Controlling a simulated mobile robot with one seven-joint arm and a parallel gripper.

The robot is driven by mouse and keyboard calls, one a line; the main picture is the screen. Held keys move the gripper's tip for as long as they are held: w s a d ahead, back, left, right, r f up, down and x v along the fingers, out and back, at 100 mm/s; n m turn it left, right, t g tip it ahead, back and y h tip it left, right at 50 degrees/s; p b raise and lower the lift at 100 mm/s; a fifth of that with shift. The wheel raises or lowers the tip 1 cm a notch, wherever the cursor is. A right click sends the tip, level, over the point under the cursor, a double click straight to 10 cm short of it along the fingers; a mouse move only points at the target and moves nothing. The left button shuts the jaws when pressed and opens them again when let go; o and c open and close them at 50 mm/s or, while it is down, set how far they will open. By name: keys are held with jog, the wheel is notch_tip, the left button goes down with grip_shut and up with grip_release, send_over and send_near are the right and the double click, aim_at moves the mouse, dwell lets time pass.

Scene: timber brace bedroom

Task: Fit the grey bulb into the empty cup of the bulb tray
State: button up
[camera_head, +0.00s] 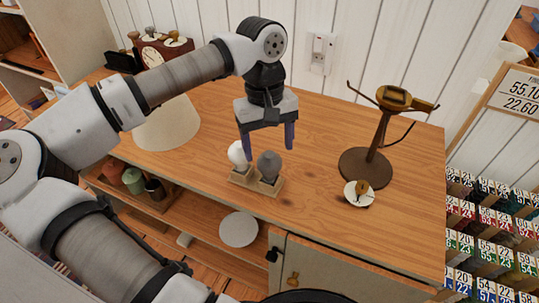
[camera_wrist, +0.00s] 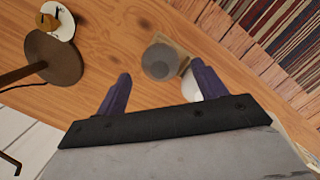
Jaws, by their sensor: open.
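The grey bulb (camera_head: 269,164) stands upright at the right-hand cup of the wooden bulb tray (camera_head: 240,180). It looks seated there, but its base is too small to judge. A white bulb (camera_head: 237,152) stands in the tray's other cup, to its left. My gripper (camera_head: 268,150) is open and empty above and just behind the tray. In the wrist view the grey bulb (camera_wrist: 160,60) shows between and beyond the fingertips (camera_wrist: 162,69), with a gap on both sides. The white bulb (camera_wrist: 189,86) is partly hidden by the right finger; the tray (camera_wrist: 184,50) shows beside the grey bulb.
A dark brown stand (camera_head: 367,167) with thin arms is at the right of the wooden top, beside a white disc (camera_head: 358,197) with a brass piece. A cream lampshade (camera_head: 166,125) is at the left. The wood (camera_head: 313,215) right of the tray is clear.

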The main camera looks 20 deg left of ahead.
notch_tip(320, 180, up, 8)
jog(key=shift+w+a+b, duration=0.35)
jog(key=shift+w+a, duration=0.1)
